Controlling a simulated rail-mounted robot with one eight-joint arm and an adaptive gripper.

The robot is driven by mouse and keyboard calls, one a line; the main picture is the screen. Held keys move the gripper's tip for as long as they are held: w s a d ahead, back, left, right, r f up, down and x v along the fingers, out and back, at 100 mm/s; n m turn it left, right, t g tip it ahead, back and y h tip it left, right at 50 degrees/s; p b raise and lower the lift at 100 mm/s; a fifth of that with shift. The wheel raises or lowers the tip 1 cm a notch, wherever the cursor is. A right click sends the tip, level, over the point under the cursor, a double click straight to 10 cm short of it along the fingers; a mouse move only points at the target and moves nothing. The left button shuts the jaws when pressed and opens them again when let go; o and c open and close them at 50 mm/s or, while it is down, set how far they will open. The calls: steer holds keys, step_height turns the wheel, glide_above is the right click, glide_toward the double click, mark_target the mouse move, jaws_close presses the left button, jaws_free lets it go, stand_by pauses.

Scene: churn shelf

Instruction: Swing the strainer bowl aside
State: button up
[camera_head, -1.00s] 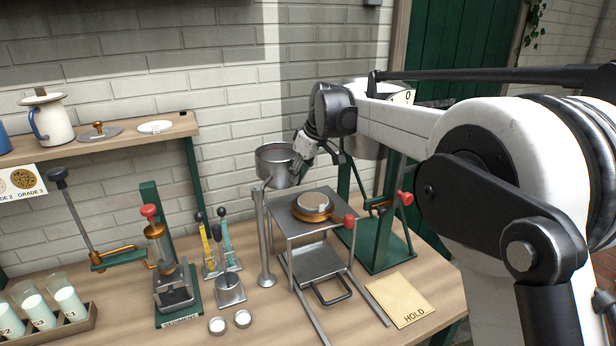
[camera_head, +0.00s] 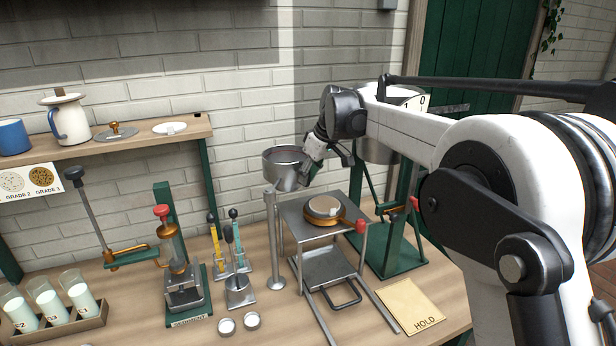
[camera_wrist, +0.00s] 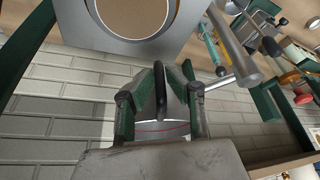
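The strainer bowl (camera_head: 284,168) is a round grey metal bowl at the top of a slim post (camera_head: 273,245). It hangs in front of the brick wall, left of and above the metal stand. My gripper (camera_head: 311,168) is at the bowl's right side. In the wrist view my gripper (camera_wrist: 173,68) has its two green-sided fingers apart, with a dark upright handle (camera_wrist: 160,90) between them. A gap shows right of the handle; contact on its left is unclear. The bowl (camera_wrist: 170,130) shows partly behind the fingers.
The metal stand (camera_head: 293,212) holds a round brass-rimmed pan (camera_head: 324,208) with a red-knobbed handle. A green frame (camera_head: 400,262) with a large metal vessel stands right of it. Levered tools (camera_head: 238,285) and a sediment press (camera_head: 180,275) are to the left. A HOLD card (camera_head: 410,306) lies front right.

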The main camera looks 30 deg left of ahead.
mark_target(272, 157)
steer(key=shift+o, duration=1.2)
steer(key=w+v, duration=0.1)
steer(key=v, duration=1.1)
steer(key=shift+s, duration=0.45)
steer(key=shift+c, duration=1)
steer(key=w+a+m+y+p, duration=0.1)
steer(key=a+m+p, duration=0.1)
steer(key=a, duration=0.1)
steer(key=w+a+m+y+p, duration=0.1)
steer(key=a+m, duration=0.1)
steer(key=a, duration=0.2)
steer(key=w+a+m+p, duration=0.1)
steer(key=a+m+p, duration=0.1)
steer(key=a, duration=0.2)
steer(key=shift+a+f+g+y+p, duration=0.1)
steer(key=shift+f+g+y+p, duration=0.2)
steer(key=shift+y, duration=0.1)
jaws_close()
steer(key=shift+m, duration=0.4)
steer(key=p+x, duration=0.2)
steer(key=x, duration=0.8)
steer(key=shift+a+f, duration=0.15)
steer(key=shift+a, duration=0.25)
